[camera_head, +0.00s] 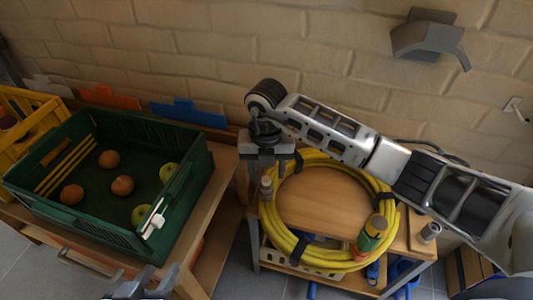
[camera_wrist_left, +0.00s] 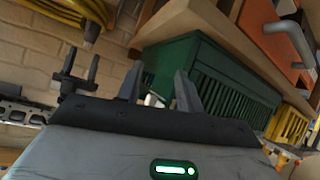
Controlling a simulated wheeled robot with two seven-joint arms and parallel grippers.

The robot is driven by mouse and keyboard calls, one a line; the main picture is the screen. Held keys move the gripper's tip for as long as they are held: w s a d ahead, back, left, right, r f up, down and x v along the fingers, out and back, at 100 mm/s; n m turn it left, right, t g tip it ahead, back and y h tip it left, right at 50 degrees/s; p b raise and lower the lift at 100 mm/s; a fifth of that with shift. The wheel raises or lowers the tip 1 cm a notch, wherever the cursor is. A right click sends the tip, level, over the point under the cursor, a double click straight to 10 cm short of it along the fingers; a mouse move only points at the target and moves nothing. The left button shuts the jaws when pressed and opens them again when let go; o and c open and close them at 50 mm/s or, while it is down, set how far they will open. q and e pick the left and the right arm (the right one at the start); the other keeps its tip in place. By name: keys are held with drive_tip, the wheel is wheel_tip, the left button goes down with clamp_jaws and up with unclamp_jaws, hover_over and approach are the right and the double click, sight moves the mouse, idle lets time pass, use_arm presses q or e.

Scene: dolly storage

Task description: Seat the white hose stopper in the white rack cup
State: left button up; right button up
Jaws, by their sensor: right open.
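A pale, off-white stopper-like cylinder (camera_head: 267,187) stands upright at the left side of the yellow hose coil (camera_head: 300,252); it also shows in the left wrist view (camera_wrist_left: 93,32). My right gripper (camera_head: 268,172) points down just above it, fingers open, apparently not touching it. A small white cup-like fitting (camera_head: 152,222) is on the near right wall of the green crate (camera_head: 100,232); I take it for the rack cup, and its inside is not clear. My left gripper (camera_head: 147,284) is low at the front, near the crate; its fingers (camera_wrist_left: 158,88) are open and empty.
The coil lies on a wooden cart (camera_head: 325,200) beside the crate's bench. Orange and yellow-green fruit lie in the crate. A yellow crate (camera_head: 14,103) stands at the left. A grey cylinder (camera_head: 430,232) stands at the cart's right. The brick wall is close behind.

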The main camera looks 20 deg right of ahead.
sight(266, 184)
drive_tip(key=shift+f, duration=1.4)
drive_tip(key=shift+c, duration=0.3)
drive_tip(key=shift+r, duration=0.1)
clamp_jaws()
